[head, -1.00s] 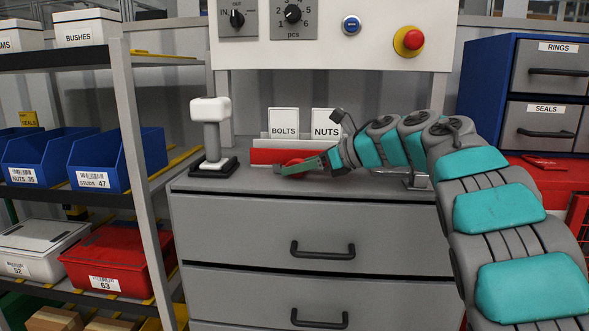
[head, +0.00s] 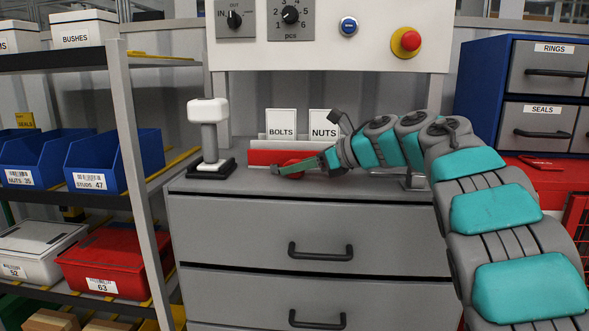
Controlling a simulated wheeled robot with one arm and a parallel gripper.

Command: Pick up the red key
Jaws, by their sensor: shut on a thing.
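My gripper (head: 282,170) is low over the back of the grey cabinet top, in front of the red card holder. Its slim greenish fingers point left and are shut on the red key (head: 293,162). Only a small rounded red part of the key shows around the fingers. The rest of it is hidden by the fingers or blends with the red holder behind. I cannot tell whether the key touches the cabinet top.
The red card holder (head: 262,157) bears BOLTS and NUTS cards. A white-topped lever (head: 208,135) on a black base stands left of my gripper. A white control panel (head: 370,50) is above. Shelves with bins stand left, a blue drawer unit (head: 482,90) right.

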